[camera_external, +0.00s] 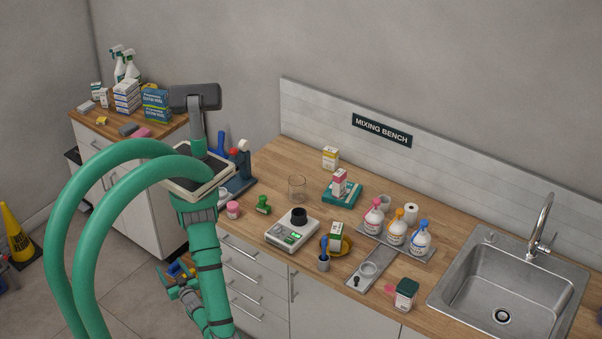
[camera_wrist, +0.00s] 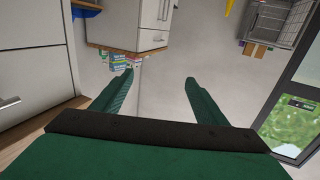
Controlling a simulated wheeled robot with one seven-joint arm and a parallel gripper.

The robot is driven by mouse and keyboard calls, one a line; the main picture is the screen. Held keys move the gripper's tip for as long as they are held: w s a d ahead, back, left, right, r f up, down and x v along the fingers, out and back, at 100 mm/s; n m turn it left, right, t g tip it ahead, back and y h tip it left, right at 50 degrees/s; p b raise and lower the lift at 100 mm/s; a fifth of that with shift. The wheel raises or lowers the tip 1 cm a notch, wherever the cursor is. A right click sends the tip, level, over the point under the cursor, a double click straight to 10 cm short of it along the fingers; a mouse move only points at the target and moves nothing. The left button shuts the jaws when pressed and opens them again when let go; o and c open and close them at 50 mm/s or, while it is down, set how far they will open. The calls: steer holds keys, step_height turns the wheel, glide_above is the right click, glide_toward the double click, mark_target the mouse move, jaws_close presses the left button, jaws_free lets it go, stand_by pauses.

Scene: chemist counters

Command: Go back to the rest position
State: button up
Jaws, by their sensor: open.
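My gripper (camera_wrist: 159,77) is open in the wrist view. Its two dark green fingers stand apart with nothing between them, only grey background beyond. In the external view my green arm is at the left of the bench, low in front of the white drawers. My gripper there is small, and its fingers are hard to make out. No object is in its grasp.
The wooden mixing bench (camera_external: 270,185) carries a balance (camera_external: 292,230), a beaker (camera_external: 297,189), pump bottles and small boxes. A sink (camera_external: 510,284) is at right. A side counter (camera_external: 116,121) holds boxes and spray bottles. A yellow floor sign (camera_external: 17,235) stands at far left.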

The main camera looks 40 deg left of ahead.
steer(key=s+d+f+m+t+h, duration=0.1)
steer(key=s+d+m+t+h, duration=0.1)
steer(key=d, duration=0.4)
steer(key=w+d+r+m+t+h, duration=0.3)
steer(key=w+d+r+m+h, duration=0.3)
steer(key=d, duration=0.5)
steer(key=w+d+r+m+t+h, duration=0.4)
steer(key=w+d+r+h, duration=0.4)
steer(key=d, duration=0.3)
steer(key=shift+d+r+m+h, duration=0.25)
steer(key=shift+r+m+h, duration=0.15)
steer(key=shift+m, duration=0.5)
